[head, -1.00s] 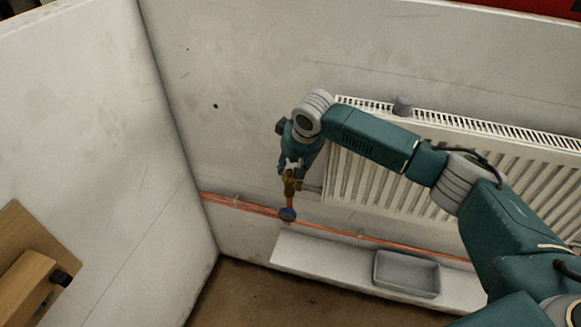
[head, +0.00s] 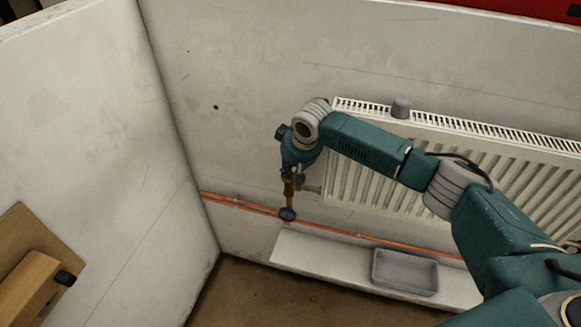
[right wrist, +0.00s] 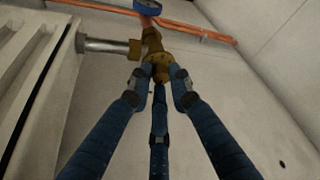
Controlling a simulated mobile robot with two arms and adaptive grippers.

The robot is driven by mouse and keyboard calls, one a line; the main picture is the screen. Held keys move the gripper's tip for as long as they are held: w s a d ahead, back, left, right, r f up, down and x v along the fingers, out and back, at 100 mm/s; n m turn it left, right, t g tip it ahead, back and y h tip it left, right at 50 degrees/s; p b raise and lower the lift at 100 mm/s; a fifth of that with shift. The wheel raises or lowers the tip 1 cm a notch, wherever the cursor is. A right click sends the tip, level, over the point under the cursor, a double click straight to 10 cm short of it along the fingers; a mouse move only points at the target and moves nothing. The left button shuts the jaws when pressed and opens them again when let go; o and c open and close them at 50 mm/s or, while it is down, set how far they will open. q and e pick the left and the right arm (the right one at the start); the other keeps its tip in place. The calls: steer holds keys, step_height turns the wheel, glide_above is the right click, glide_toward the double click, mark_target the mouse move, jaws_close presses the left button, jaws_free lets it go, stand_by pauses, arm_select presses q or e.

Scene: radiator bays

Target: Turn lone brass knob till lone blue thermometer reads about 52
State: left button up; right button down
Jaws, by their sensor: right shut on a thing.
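The brass knob (right wrist: 160,66) sits on the brass valve at the end of the radiator's pipe, in the right wrist view. My right gripper (right wrist: 161,80) has its blue fingers closed around it. In the head view the right gripper (head: 291,176) points down at the brass valve (head: 289,187) and mostly covers the knob. The blue thermometer (head: 287,214) is on the copper pipe just below the valve. Its edge also shows at the top of the right wrist view (right wrist: 147,6). Its reading is too small to make out. My left gripper is not in view.
A white radiator (head: 440,165) hangs on the wall right of the valve, behind my right arm. Copper pipes (head: 340,231) run along the wall. A grey tray (head: 405,272) rests on a white ledge (head: 310,256) below. A wooden object (head: 28,285) is at the left.

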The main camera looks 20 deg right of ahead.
steer(key=shift+w+r, duration=0.1)
steer(key=c, duration=1.6)
jaws_free()
steer(key=shift+a, duration=0.1)
steer(key=shift+c, duration=0.2)
steer(key=v, duration=1.2)
